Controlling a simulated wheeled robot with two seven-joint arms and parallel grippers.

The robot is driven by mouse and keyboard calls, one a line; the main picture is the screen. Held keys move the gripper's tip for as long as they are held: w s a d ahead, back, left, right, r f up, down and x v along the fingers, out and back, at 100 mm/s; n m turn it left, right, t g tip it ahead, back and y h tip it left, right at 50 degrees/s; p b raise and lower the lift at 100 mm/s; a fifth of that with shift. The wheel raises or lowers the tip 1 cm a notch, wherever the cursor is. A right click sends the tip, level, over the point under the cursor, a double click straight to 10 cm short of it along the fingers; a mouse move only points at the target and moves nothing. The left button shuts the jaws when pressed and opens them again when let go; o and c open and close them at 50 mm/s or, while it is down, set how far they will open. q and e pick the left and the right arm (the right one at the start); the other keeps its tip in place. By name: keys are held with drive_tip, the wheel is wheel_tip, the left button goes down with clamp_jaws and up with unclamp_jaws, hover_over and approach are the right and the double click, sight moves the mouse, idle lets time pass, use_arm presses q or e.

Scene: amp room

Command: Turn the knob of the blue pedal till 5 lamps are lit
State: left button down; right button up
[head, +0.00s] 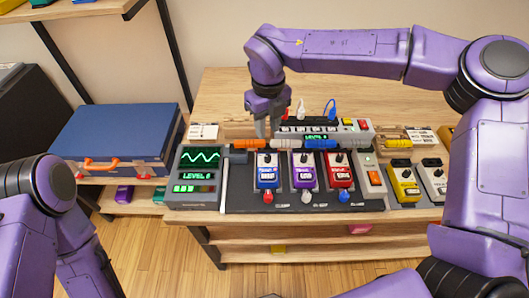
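The blue pedal (266,181) stands on the dark pedalboard, left of a purple and a red pedal. Its dark knob (267,159) is at its upper end. My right gripper (268,133) points down above and behind the blue pedal, close to the orange cable plug, apart from the knob. Its fingers are small here, and I cannot tell whether they are open. The grey meter unit (178,158) at the left shows a green wave, a "LEVEL" readout and green bars; the number and lit lamps are too small to read. My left arm is at lower left, its gripper out of view.
The purple pedal (303,180) and red pedal (339,178) stand close beside the blue one. A yellow pedal (404,188) and a white pedal (433,184) are to the right. A power strip (345,129) lies behind. A blue case (115,135) stands at left.

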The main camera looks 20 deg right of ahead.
sight(268, 156)
drive_tip(key=f, duration=0.5)
drive_tip(key=f+p, duration=0.1)
drive_tip(key=f, duration=0.4)
drive_tip(key=shift+d+f, duration=0.2)
drive_tip(key=shift+f, duration=0.1)
drive_tip(key=shift+w+f, duration=0.15)
drive_tip(key=shift+f, duration=0.4)
drive_tip(key=shift+r, duration=0.1)
clamp_jaws()
